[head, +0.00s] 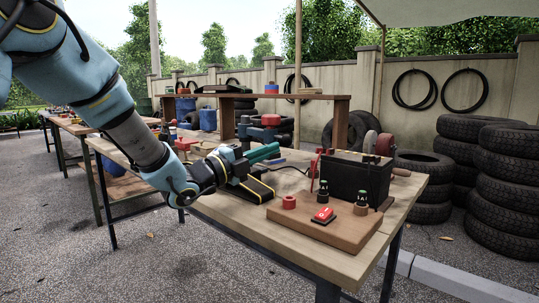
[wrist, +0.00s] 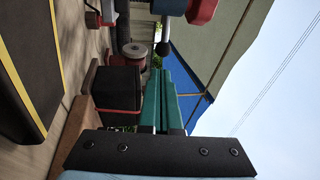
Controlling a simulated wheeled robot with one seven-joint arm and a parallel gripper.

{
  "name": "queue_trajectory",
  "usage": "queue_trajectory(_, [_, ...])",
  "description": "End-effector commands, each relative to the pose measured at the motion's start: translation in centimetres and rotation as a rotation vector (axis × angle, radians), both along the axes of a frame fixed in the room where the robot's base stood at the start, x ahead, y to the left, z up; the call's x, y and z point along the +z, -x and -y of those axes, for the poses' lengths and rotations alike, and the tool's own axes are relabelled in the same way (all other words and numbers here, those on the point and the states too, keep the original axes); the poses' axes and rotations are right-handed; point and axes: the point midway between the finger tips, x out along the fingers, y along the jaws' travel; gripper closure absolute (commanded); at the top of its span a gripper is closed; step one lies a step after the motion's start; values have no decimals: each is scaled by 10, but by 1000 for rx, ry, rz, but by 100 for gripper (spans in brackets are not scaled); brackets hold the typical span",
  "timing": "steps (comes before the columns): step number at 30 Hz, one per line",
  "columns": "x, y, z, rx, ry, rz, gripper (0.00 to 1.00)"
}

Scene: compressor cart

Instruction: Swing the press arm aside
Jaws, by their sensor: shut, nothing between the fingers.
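My gripper (head: 276,149) reaches over the workbench from the upper left, its green fingers together and empty; the fingers also show in the wrist view (wrist: 165,85). I cannot tell for certain which part is the press arm. A red and dark fixture (head: 268,122) stands behind and above the fingers in the head view. In the wrist view, a red and blue-grey part (wrist: 203,10) and a rod with a black ball end (wrist: 162,48) lie beyond the fingertips. I see no contact with them. My gripper hides part of the bench behind it.
A black box (head: 352,178) stands right of my gripper. A wooden board (head: 330,232) at the bench front carries a red switch (head: 323,214), a red ring (head: 289,202) and small dark-topped posts. A black, yellow-edged block (head: 250,190) lies below my gripper. Tyres (head: 500,170) stand right.

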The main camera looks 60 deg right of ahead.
Motion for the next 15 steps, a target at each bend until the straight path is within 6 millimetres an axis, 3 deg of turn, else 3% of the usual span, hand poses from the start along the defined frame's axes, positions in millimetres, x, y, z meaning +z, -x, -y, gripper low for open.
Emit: queue_trajectory(15, [-14,-9,-63,3,-3,1,100])
